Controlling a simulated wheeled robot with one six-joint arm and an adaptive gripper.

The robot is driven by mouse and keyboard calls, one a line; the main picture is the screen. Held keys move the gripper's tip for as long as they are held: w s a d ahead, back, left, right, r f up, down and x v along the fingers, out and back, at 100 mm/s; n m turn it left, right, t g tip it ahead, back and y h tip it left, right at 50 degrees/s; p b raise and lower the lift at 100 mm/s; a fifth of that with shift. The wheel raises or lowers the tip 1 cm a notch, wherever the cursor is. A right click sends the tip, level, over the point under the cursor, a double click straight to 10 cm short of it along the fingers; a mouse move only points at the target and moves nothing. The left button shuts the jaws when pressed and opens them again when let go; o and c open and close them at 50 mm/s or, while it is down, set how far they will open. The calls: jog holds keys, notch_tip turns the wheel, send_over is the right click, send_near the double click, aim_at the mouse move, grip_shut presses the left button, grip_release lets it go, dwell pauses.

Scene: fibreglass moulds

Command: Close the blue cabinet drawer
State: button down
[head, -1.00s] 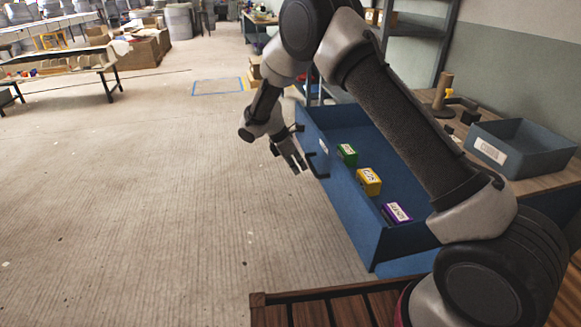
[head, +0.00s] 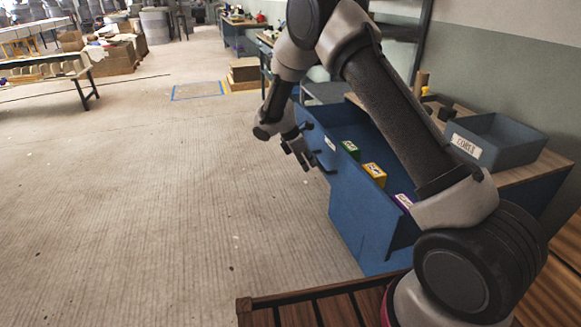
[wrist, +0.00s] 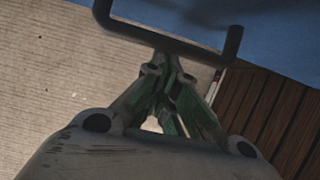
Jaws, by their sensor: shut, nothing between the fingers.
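The blue cabinet drawer (head: 352,218) stands open, its front facing left toward the open floor. It holds a green box (head: 350,150), an orange-yellow box (head: 375,174) and a purple box (head: 404,201), the last partly hidden by my arm. A dark bar handle (head: 322,164) sticks out from the drawer front. My gripper (head: 305,162) points down beside the handle, shut and empty. In the wrist view, the shut fingertips (wrist: 170,72) lie close against the handle bar (wrist: 165,41); whether they touch it I cannot tell.
A blue labelled bin (head: 500,155) stands on the wooden cabinet top (head: 548,165). A brown slatted wooden surface (head: 310,305) lies in front of the drawer at the bottom. The floor (head: 150,220) left of the drawer is clear.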

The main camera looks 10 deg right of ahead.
jog(key=w+d, duration=0.1)
jog(key=d, duration=0.7)
jog(key=w+d, duration=0.1)
jog(key=d, duration=0.7)
jog(key=w+d, duration=0.1)
jog(key=d, duration=0.7)
jog(key=shift+d, duration=0.1)
jog(key=shift+a, duration=0.2)
jog(key=a, duration=0.3)
jog(key=shift+s+f, duration=0.25)
jog(key=shift+f, duration=0.1)
jog(key=shift+a+r, duration=0.65)
jog(key=shift+a, duration=0.1)
jog(key=v, duration=0.8)
jog(key=shift+r, duration=0.15)
